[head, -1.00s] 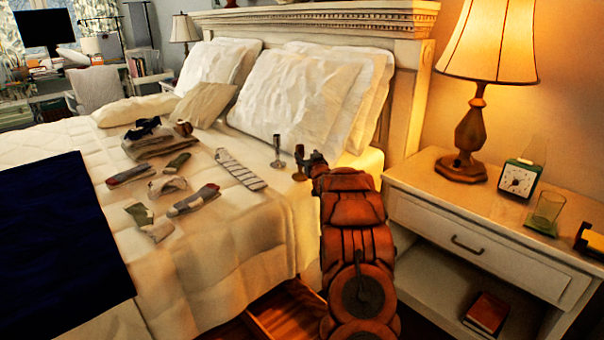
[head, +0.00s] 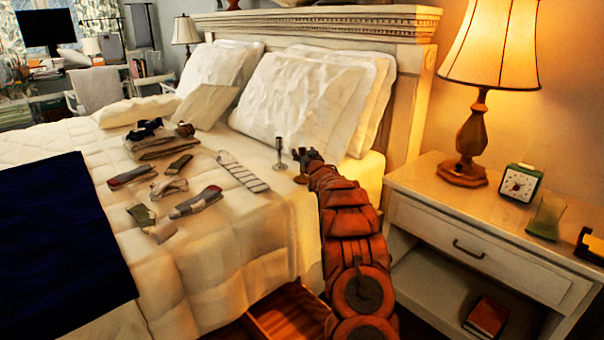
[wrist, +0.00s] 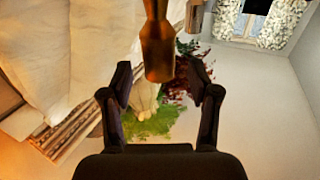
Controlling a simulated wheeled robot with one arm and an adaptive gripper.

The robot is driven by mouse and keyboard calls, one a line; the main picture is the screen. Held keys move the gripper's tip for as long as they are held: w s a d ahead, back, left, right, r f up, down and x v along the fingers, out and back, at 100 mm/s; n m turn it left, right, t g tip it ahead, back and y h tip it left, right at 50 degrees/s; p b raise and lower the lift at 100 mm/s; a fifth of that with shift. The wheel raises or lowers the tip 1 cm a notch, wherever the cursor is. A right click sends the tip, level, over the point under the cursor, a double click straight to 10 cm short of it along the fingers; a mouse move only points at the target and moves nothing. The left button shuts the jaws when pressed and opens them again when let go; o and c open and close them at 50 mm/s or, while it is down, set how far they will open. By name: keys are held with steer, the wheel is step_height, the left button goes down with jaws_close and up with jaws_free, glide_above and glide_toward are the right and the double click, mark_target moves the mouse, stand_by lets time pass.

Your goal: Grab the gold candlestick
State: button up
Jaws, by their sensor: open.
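The gold candlestick (head: 301,172) stands upright on the bed near the pillows, partly hidden by my gripper (head: 310,156) in the head view. In the wrist view, the gold candlestick (wrist: 157,45) comes down from the top edge, ahead of and between the two spread fingers of my gripper (wrist: 163,78). The gripper is open, and a gap shows between the candlestick and each finger. I cannot tell the exact depth between the fingertips and the candlestick.
A silver candlestick (head: 279,153) stands just left of the gold one; the second holder (wrist: 195,15) shows in the wrist view. A striped cloth (head: 243,171) and several socks lie further left. Pillows (head: 300,100) rise behind. The nightstand (head: 480,225) is to the right.

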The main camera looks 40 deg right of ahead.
steer(key=shift+w+d+r+p, duration=0.1)
steer(key=shift+w+d+p, duration=0.35)
steer(key=shift+w+d, duration=0.4)
steer(key=shift+w, duration=0.35)
steer(key=shift+c, duration=0.2)
steer(key=shift+w+a, duration=0.1)
steer(key=shift+a, duration=0.05)
steer(key=c, duration=0.5)
jaws_close()
